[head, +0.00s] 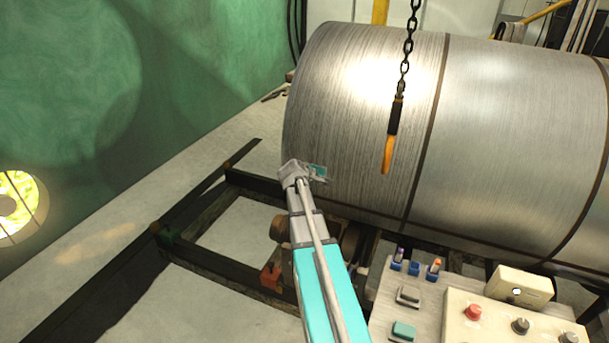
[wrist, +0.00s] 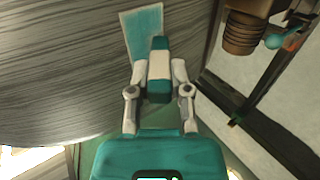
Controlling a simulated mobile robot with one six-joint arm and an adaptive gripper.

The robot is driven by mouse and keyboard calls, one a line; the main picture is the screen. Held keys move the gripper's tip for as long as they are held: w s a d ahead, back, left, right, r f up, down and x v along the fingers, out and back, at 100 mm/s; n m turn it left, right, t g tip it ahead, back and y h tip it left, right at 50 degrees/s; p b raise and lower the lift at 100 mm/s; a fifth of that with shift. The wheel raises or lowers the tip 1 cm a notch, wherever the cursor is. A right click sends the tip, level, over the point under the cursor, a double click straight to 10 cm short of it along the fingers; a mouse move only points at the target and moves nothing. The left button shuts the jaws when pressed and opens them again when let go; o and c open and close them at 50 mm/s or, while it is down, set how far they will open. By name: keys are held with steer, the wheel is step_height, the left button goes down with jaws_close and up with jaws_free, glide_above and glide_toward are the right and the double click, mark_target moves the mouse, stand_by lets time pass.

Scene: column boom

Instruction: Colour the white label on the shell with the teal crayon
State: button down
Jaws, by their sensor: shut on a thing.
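The big metal shell (head: 350,120) lies on its side in the head view, and its grey curved wall (wrist: 60,70) fills the left of the wrist view. The label (head: 319,171) is on its lower left part. In the wrist view the label (wrist: 142,24) looks mostly teal, with a paler strip along its left edge. My gripper (head: 295,172) is at the label's left side. In the wrist view my gripper (wrist: 159,75) is shut on the teal crayon (wrist: 158,47), whose middle is a pale band. The crayon overlaps the label's lower part; I cannot tell whether its tip touches.
Dark frame rails (head: 205,265) run below at left. A bench with a control box (head: 495,322), a rack of crayons (head: 415,268) and small pads stands at lower right. A green wall is at left.

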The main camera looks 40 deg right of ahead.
steer(key=shift+w+a, duration=0.5)
steer(key=shift+w, duration=0.4)
steer(key=shift+w+a, duration=0.5)
steer(key=shift+w, duration=0.4)
steer(key=shift+a, duration=0.1)
steer(key=shift+s+a+f, duration=0.1)
steer(key=shift+s+a, duration=0.4)
steer(key=shift+a, duration=0.35)
steer(key=shift+s+a+r, duration=0.1)
steer(key=shift+s+a, duration=0.45)
steer(key=shift+a, duration=0.25)
steer(key=shift+s+a+f, duration=0.1)
steer(key=shift+s+a, duration=0.4)
steer(key=shift+a, duration=0.35)
steer(key=shift+a, duration=0.1)
steer(key=shift+s+a, duration=0.4)
steer(key=shift+a, duration=0.2)
steer(key=shift+s+a, duration=0.35)
steer(key=shift+a, duration=0.25)
steer(key=shift+w+d, duration=0.1)
steer(key=w+d, duration=0.3)
steer(key=d, duration=0.3)
steer(key=shift+w, duration=0.25)
steer(key=shift+w+d, duration=0.45)
steer(key=shift+d, duration=0.3)
steer(key=shift+s, duration=0.15)
